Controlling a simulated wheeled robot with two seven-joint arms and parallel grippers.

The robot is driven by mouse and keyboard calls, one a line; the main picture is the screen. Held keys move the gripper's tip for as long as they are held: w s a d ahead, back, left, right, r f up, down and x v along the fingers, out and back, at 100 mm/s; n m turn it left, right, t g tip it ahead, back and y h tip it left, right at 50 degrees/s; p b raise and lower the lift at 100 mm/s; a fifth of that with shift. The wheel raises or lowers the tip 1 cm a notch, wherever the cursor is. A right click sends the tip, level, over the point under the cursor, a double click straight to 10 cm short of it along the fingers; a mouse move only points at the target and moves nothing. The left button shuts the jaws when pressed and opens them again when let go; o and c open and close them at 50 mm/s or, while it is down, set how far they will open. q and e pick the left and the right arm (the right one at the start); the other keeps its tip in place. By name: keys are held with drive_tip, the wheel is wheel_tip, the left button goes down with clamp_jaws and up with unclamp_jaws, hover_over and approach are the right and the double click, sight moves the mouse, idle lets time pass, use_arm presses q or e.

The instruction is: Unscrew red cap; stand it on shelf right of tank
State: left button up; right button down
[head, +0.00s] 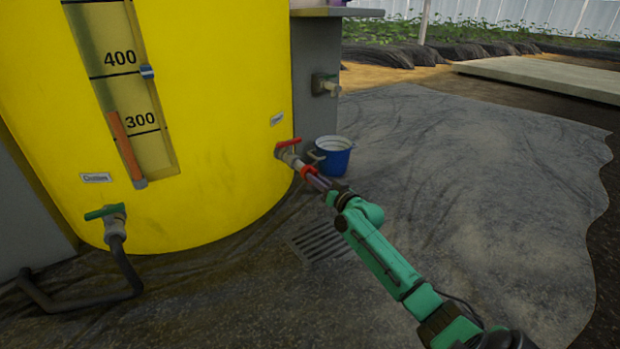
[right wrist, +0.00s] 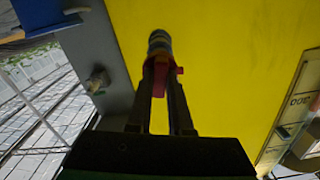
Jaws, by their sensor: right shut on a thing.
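The yellow tank (head: 225,80) fills the left of the head view. A valve with a red handle (head: 288,145) sticks out low on its right side, with the red cap (head: 308,172) at its outlet end. My right gripper (head: 318,183) is shut on the cap. In the right wrist view my right gripper (right wrist: 163,75) has its fingers on either side of the red cap (right wrist: 160,82), in line with the valve body (right wrist: 159,45). The fingers hide part of the cap. The grey shelf (head: 335,12) right of the tank shows at the top edge. My left gripper is out of view.
A blue bucket (head: 333,155) stands on the floor just behind the valve. A tap (head: 326,84) sits on the grey panel under the shelf. A green-handled valve (head: 105,212) with a hose is at left. A floor grate (head: 322,243) lies below my arm. Floor to the right is clear.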

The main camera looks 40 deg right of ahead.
drive_tip(key=s+n+p, duration=0.3)
drive_tip(key=s+p, duration=0.4)
idle(0.9)
